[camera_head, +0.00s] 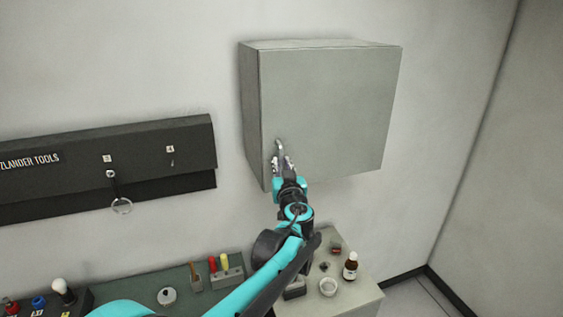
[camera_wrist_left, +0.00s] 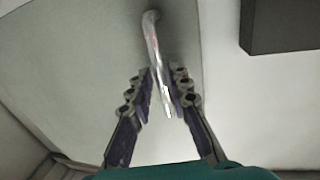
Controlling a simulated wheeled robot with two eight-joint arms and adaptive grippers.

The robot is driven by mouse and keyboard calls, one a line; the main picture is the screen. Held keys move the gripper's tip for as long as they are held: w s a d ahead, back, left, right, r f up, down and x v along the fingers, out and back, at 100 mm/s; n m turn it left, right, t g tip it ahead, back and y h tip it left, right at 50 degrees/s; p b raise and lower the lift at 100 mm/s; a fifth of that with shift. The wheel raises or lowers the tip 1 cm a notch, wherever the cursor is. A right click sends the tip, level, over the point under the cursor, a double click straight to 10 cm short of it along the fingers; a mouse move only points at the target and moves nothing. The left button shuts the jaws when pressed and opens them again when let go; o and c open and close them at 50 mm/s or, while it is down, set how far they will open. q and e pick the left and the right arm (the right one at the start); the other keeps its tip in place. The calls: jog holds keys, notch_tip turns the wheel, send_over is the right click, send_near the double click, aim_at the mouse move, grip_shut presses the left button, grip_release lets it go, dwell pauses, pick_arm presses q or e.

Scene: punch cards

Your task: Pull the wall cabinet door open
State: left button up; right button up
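The wall cabinet (camera_head: 330,105) is a pale grey box on the wall, and its door is closed flat. Its metal handle (camera_head: 280,146) is a curved bar near the door's lower left corner. My left gripper (camera_head: 282,163) is at the handle's lower part. In the left wrist view the handle (camera_wrist_left: 154,38) runs down between the two fingers of my left gripper (camera_wrist_left: 161,85). My right gripper is not in view.
The space before the door is free apart from my arm.

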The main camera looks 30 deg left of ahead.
pick_arm(q)
jog(key=shift+w+a, duration=0.25)
jog(key=shift+a, duration=0.05)
grip_shut()
jog(key=shift+d, duration=0.15)
